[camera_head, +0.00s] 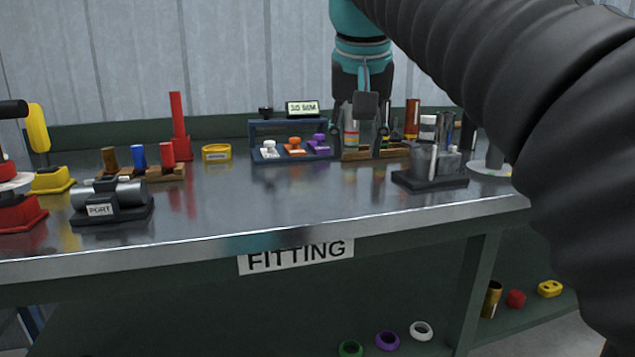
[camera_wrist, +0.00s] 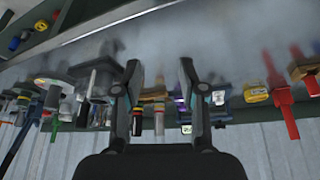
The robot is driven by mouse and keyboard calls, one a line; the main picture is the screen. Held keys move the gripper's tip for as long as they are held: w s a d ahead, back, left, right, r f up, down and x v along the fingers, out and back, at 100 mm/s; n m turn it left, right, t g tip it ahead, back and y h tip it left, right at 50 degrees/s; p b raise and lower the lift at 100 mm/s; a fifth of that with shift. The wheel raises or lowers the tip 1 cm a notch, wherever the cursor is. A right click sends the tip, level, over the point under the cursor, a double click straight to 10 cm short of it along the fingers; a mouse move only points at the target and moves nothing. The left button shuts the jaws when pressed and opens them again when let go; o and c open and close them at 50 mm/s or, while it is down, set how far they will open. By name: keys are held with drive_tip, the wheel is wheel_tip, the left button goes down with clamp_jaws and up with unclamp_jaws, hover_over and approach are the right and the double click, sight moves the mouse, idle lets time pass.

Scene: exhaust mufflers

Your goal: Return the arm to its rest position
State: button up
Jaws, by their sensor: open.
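My gripper (camera_head: 362,138) hangs below my teal wrist in the head view, over the back of the metal workbench (camera_head: 270,205), in front of a wooden rack of tools. In the wrist view the two black fingers of my gripper (camera_wrist: 160,75) stand apart, with nothing between their tips but the blurred bench top beyond. My gripper is open and empty. In the head view the fingers partly hide the wooden rack (camera_head: 397,151). I cannot tell whether they touch anything there.
A blue tray (camera_head: 262,154) with small coloured parts stands left of my gripper. A dark fixture (camera_head: 430,180) stands to its right. A PORT muffler stand (camera_head: 112,213) sits at left. The middle of the bench is clear. A large black ribbed hose fills the right side.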

drive_tip(key=s+d+f, duration=0.3)
drive_tip(key=s+f, duration=0.2)
drive_tip(key=f, duration=0.5)
drive_tip(key=s+d+f, duration=0.3)
drive_tip(key=s+f, duration=0.3)
drive_tip(key=f, duration=0.4)
drive_tip(key=s+d+f, duration=0.4)
drive_tip(key=s+f, duration=0.2)
drive_tip(key=f, duration=0.5)
drive_tip(key=shift+s+t+p, duration=0.2)
drive_tip(key=shift+t+p, duration=0.2)
drive_tip(key=shift+f, duration=0.1)
idle(0.3)
